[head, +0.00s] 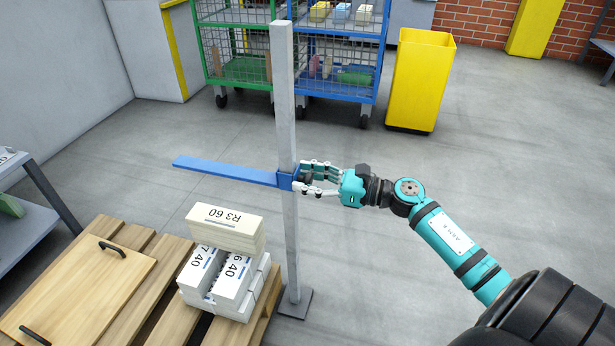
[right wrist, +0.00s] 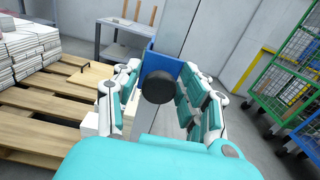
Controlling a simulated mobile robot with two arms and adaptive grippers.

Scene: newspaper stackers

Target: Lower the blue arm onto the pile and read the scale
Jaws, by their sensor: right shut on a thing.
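The blue arm (head: 225,171) juts level to the left from a blue collar (head: 287,181) on an upright grey post (head: 285,90). It stands above the pile with a visible gap. The pile (head: 238,243) is white paper bundles on a pallet, with a bundle marked "R3 60" (head: 226,221) on top. My right gripper (head: 306,180) is shut at the collar. In the right wrist view, its fingers flank a black knob (right wrist: 158,87) on the blue collar (right wrist: 162,62). No scale marks can be read on the post. My left gripper is not in view.
A wooden board with black handles (head: 90,285) lies on the pallet (head: 180,250). A green cage trolley (head: 235,50) and a blue one (head: 340,60) stand behind the post. A yellow bin (head: 420,80) stands at the back right. The floor between is clear.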

